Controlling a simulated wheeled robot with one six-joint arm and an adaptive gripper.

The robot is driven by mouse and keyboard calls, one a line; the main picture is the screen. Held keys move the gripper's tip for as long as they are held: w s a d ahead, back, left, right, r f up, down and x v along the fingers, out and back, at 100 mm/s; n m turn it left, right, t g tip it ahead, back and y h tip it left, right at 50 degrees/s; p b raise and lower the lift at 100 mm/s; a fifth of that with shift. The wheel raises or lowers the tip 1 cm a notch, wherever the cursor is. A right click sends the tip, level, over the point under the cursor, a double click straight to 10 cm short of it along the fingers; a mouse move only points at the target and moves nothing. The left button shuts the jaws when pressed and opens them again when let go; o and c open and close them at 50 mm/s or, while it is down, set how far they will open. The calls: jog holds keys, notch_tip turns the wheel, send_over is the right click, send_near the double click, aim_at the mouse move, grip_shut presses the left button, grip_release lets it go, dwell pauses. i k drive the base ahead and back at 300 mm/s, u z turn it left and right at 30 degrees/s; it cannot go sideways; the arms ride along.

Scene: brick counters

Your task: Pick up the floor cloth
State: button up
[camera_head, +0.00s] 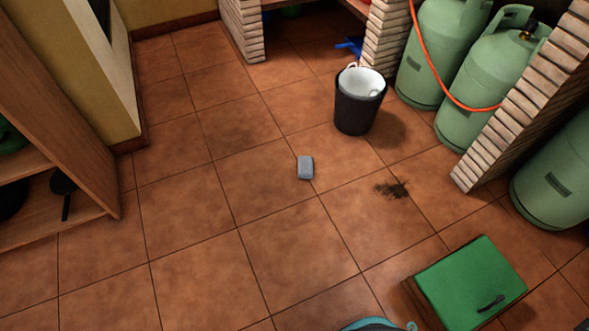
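A small grey-blue folded or block-shaped piece (305,167) lies flat on the tiled floor near the middle of the view. It looks like the floor cloth, though it is too small to make out its weave. Nothing touches it. My gripper is not in view.
A black bucket (358,112) with a white object inside stands behind it to the right. A dark dirty patch (392,189) marks the floor. A green-lidded box (470,283) is at lower right. Gas cylinders (431,55) stand by brick pillars. Open tiles surround the cloth.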

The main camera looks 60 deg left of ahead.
aim_at(306, 171)
jog(key=u, duration=1.3)
jog(key=k, duration=0.75)
jog(key=u, duration=0.8)
